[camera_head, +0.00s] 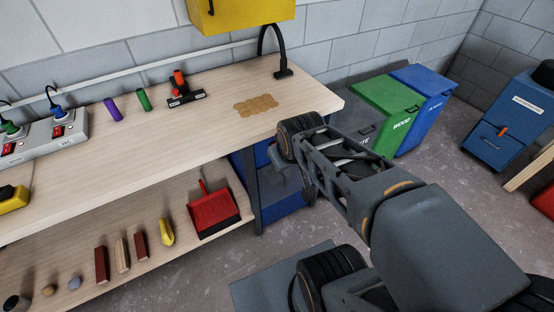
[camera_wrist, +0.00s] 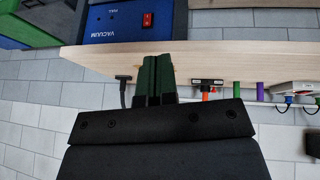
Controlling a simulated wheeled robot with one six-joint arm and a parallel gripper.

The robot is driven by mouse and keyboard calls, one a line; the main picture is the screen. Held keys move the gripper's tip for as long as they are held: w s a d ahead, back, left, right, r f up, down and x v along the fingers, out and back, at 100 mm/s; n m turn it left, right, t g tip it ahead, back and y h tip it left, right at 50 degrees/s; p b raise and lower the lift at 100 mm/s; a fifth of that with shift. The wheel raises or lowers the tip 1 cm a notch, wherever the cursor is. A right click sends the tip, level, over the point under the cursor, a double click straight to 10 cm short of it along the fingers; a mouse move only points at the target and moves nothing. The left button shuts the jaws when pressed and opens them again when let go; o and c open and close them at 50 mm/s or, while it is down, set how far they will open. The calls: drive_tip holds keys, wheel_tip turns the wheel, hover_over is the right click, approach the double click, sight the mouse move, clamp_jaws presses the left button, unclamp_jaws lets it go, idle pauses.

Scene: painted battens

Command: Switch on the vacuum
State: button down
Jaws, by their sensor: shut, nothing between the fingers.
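In the wrist view a blue box labelled VACUUM (camera_wrist: 104,30) stands at the top, with a red switch (camera_wrist: 147,19) on its face. I cannot tell the switch's position. In the head view what looks like the same blue box (camera_head: 287,198) shows under the right end of the workbench, partly hidden by my arm. My gripper (camera_wrist: 156,58) is shut and empty. In the wrist view its dark green fingertips lie over the bench edge, just below the vacuum in the picture and apart from the switch.
The workbench (camera_head: 200,125) bears a brown patch (camera_head: 256,106), a purple cylinder (camera_head: 112,109), a green cylinder (camera_head: 144,99) and a power strip (camera_head: 70,130). A red dustpan (camera_head: 213,214) lies on the lower shelf. Bins (camera_head: 386,105) stand right of the bench. A blue machine (camera_head: 508,120) stands farther right.

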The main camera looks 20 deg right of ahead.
drive_tip(key=w+d+f+n+t+y+b, duration=0.1)
drive_tip(key=w+d+f+n+t+b, duration=0.2)
drive_tip(key=f+n+b, duration=0.3)
drive_tip(key=w+d+f+n+t+y+b, duration=0.1)
drive_tip(key=w+d+f+n+t+b, duration=0.3)
drive_tip(key=f+b, duration=0.6)
drive_tip(key=w+d+f+n+t+y+b, duration=0.1)
drive_tip(key=w+d+f+n+t+b, duration=0.2)
drive_tip(key=w+f+n+b, duration=0.2)
wheel_tip(320, 180, down, 6)
drive_tip(key=n+b, duration=0.3)
drive_tip(key=shift+w+d+t+b, duration=0.2)
drive_tip(key=shift+t+b, duration=0.1)
drive_tip(key=shift+t, duration=0.1)
drive_tip(key=shift+f, duration=0.1)
drive_tip(key=w+a+f+b, duration=0.1)
drive_tip(key=w+b, duration=0.1)
drive_tip(key=w, duration=1.1)
drive_tip(key=shift+w+a+f, duration=0.3)
drive_tip(key=shift+w+f, duration=0.05)
drive_tip(key=shift+w, duration=0.05)
drive_tip(key=shift+b, duration=0.3)
